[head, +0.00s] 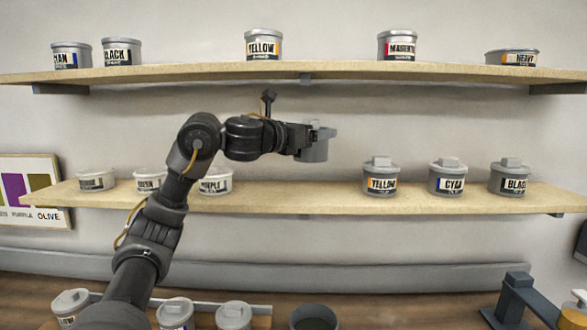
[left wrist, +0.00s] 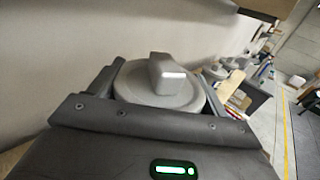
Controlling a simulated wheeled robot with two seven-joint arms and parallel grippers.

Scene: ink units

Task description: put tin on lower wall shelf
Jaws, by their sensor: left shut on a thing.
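My left gripper (head: 304,139) is shut on a grey lidded tin (head: 316,150), holding it upright by its lid area. In the left wrist view the tin's round lid and block-shaped knob (left wrist: 165,72) sit between the two fingers (left wrist: 158,95). The tin's label is not readable. My right gripper is in neither view.
The upper shelf (head: 200,74) holds several tins overhead. More tins (head: 233,315) stand on the bench below.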

